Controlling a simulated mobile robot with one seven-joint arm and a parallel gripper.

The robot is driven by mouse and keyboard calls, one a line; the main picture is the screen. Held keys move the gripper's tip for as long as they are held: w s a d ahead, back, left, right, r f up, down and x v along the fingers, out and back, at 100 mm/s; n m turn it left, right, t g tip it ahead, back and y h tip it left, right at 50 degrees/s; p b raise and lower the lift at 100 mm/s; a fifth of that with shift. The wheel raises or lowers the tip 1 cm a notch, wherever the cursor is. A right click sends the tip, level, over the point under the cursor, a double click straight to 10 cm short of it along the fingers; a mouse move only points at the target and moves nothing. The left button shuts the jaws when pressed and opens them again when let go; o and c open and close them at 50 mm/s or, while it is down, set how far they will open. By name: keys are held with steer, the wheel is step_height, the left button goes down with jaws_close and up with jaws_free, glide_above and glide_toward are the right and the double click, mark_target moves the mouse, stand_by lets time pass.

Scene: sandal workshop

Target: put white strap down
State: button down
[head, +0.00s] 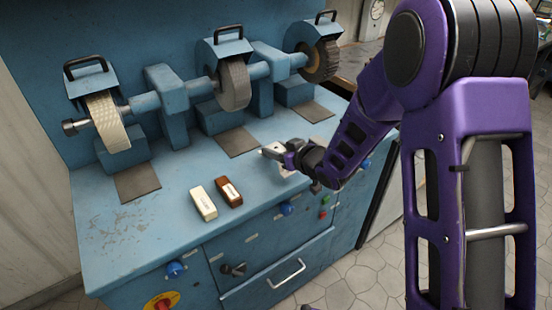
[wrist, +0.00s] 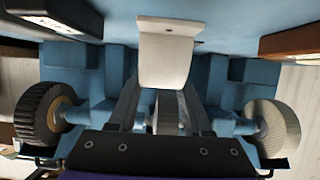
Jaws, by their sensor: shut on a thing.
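The white strap (wrist: 165,55) is a pale flat piece with a small dark hole near its top edge, seen at the top middle of the wrist view. My gripper (wrist: 162,98) is shut on it, with the strap extending past the fingertips. In the head view my gripper (head: 274,150) is low over the right part of the blue bench top (head: 150,225). There the strap is small and partly hidden by the fingers, and I cannot tell whether it touches the bench.
A cream bar (head: 203,204) and a brown bar (head: 230,192) lie left of my gripper. Behind stand a pale wheel (head: 106,122), a grey wheel (head: 234,84) and a dark brush wheel (head: 322,62) on one shaft. The bench's front left is clear.

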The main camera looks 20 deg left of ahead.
steer(key=shift+f, duration=1.4)
steer(key=shift+f+b, duration=0.15)
steer(key=shift+b, duration=0.2)
steer(key=shift+c, duration=1.7)
jaws_free()
